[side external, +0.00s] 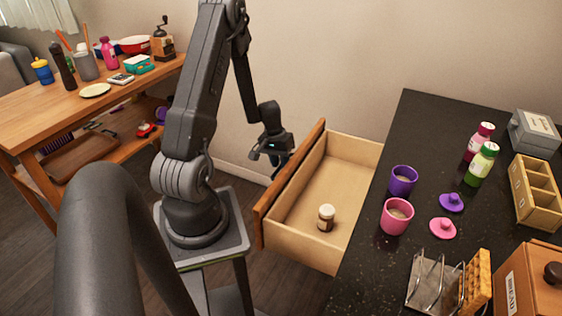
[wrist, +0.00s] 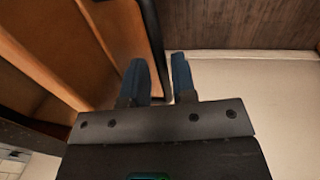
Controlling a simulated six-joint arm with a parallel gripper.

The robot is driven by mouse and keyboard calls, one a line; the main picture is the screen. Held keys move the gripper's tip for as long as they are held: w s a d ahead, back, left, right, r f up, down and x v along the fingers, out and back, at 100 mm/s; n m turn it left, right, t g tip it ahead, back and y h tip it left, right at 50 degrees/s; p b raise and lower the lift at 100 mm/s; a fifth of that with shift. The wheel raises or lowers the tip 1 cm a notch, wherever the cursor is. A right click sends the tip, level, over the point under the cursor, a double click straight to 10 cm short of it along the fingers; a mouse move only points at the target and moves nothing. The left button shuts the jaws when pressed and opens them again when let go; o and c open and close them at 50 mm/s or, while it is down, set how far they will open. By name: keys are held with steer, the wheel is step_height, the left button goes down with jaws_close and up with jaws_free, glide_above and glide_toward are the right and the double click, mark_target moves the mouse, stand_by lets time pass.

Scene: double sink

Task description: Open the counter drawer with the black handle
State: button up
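The wooden counter drawer (side external: 345,150) stands pulled well out from the dark counter in the side view, its inside open to view. A small brown jar with a white lid (side external: 326,217) stands inside. My gripper (side external: 270,158) is outside the drawer front (side external: 290,185), near its far end. In the wrist view my gripper's blue fingers (wrist: 159,72) are parted. The black handle (wrist: 154,45) runs along the orange-brown drawer front (wrist: 115,35) and shows in the gap between the fingers. I cannot tell whether they touch it. The handle is hidden in the side view.
The dark counter (side external: 410,130) holds purple and pink cups, lids, bottles, a toast rack and a bread box (side external: 530,285). A wooden table (side external: 70,105) with kitchen items stands at the left. The floor between the table and the drawer is mostly free, apart from my base.

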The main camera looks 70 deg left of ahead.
steer(key=shift+o, duration=1.1)
steer(key=shift+r, duration=0.15)
step_height(320, 180, up, 13)
steer(key=s+a, duration=0.1)
steer(key=shift+s+a+r, duration=0.15)
steer(key=shift+s+a, duration=0.25)
steer(key=w+d+r+m+y, duration=0.1)
steer(key=w+d+r+m, duration=0.25)
steer(key=d+r, duration=0.45)
steer(key=s+d+r+m+t, duration=0.1)
steer(key=s+d+r+m, duration=0.1)
steer(key=d, duration=0.5)
steer(key=s+d+r+m+t, duration=0.1)
steer(key=s+d+r, duration=0.2)
steer(key=d, duration=0.5)
steer(key=s+d+r+m+t, duration=0.2)
steer(key=s+d+r, duration=0.1)
steer(key=d, duration=0.5)
steer(key=shift+d+r+m+y, duration=0.15)
steer(key=shift+r+m+y, duration=0.1)
steer(key=shift+m+y, duration=0.1)
